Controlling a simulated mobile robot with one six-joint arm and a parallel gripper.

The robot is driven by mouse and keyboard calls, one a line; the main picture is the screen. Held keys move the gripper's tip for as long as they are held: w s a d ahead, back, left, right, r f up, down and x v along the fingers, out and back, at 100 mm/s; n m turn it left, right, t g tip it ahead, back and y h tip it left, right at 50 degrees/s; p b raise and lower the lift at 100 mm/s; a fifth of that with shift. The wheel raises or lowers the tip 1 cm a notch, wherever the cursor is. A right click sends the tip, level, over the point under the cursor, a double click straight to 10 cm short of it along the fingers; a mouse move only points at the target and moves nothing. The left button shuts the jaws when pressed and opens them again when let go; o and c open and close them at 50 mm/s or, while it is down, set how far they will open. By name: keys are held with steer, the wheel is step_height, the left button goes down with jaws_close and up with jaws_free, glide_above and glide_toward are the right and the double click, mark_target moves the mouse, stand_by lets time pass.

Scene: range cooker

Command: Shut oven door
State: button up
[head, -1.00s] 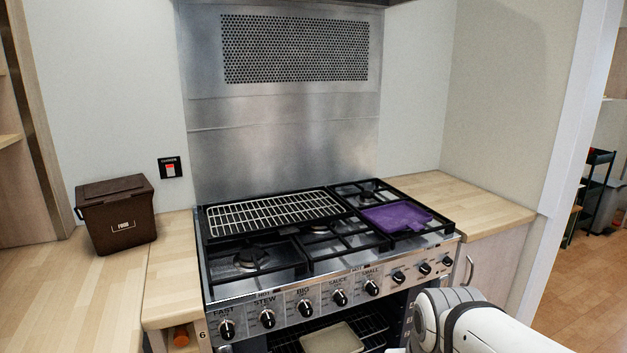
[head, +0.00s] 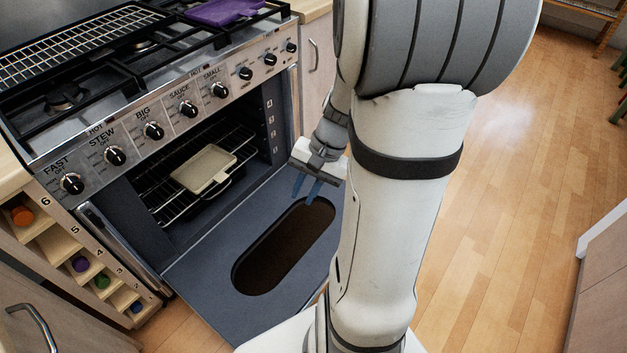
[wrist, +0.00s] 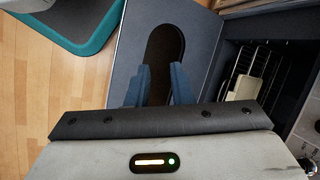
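The oven door (head: 200,275) is folded down, open, in front of the cooker. It is blue-grey with a dark oval window (head: 283,250). It also shows in the wrist view (wrist: 126,55). My gripper (head: 307,190) hangs over the right part of the door, close to the oval window's far end. In the wrist view its two blue fingers (wrist: 158,88) are apart with nothing between them, and the window lies behind them. I cannot tell whether the fingertips touch the door. The oven cavity (head: 262,135) is exposed. My arm hides the door's right edge.
A pale baking tray (head: 205,168) sits on a wire rack inside the oven. A purple pan (head: 222,10) rests on the hob above the knobs. A cubby rack (head: 85,262) and cupboard (head: 40,325) stand left. Wooden floor (head: 500,200) is clear at right.

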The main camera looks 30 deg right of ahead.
steer(key=d+f+m+b, duration=0.1)
steer(key=f, duration=0.3)
steer(key=d+f+m+t+y+b, duration=0.1)
steer(key=d+f+m+b, duration=0.1)
steer(key=f, duration=0.2)
steer(key=d+f+m+y+b, duration=0.1)
steer(key=d+f+b, duration=0.1)
steer(key=f, duration=0.2)
steer(key=shift+w+d+m, duration=0.25)
steer(key=shift+w+m, duration=0.15)
jaws_close()
steer(key=s+d+f+m+t+h+b, duration=0.1)
steer(key=s+d+f+m+t+b, duration=0.35)
steer(key=f, duration=0.85)
steer(key=s+d+f+m+t+h+b, duration=0.1)
steer(key=s+d+f+m+t+b, duration=0.1)
steer(key=d+f+m+b, duration=0.8)
steer(key=s+d+f+m+t+b, duration=0.2)
steer(key=s+f+m+t, duration=0.15)
steer(key=f, duration=1.25)
steer(key=b+x, duration=0.5)
steer(key=x, duration=0.6)
steer(key=shift+w+d+r, duration=0.1)
steer(key=shift+r, duration=1.15)
steer(key=shift+w+r, duration=0.15)
steer(key=shift+r, duration=1.05)
